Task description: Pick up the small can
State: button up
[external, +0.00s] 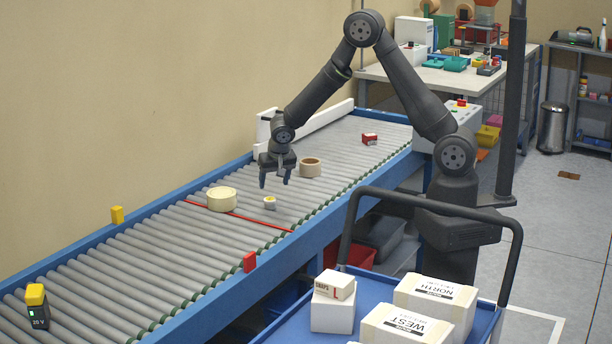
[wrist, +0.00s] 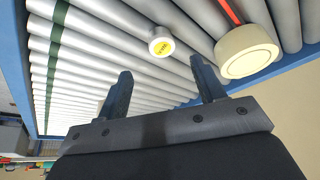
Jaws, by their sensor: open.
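My gripper (external: 274,182) is open and empty above the rollers, close to the can. In the wrist view the two dark fingers of my gripper (wrist: 160,80) are spread apart, and the can lies beyond their tips, roughly between them. The can and the fingers do not touch.
A wide cream tape roll (external: 222,199) lies left of the can and also shows in the wrist view (wrist: 247,52). A tan tape roll (external: 310,167) and a red-and-white box (external: 369,139) lie farther along. A red strip (external: 245,216) crosses the rollers. A cart (external: 375,283) holds white boxes.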

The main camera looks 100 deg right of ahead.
aim_at(271, 199)
jog(key=shift+x, duration=4.45)
jog(key=shift+a, duration=0.15)
jog(key=c, duration=1.1)
jog(key=shift+r, duration=0.1)
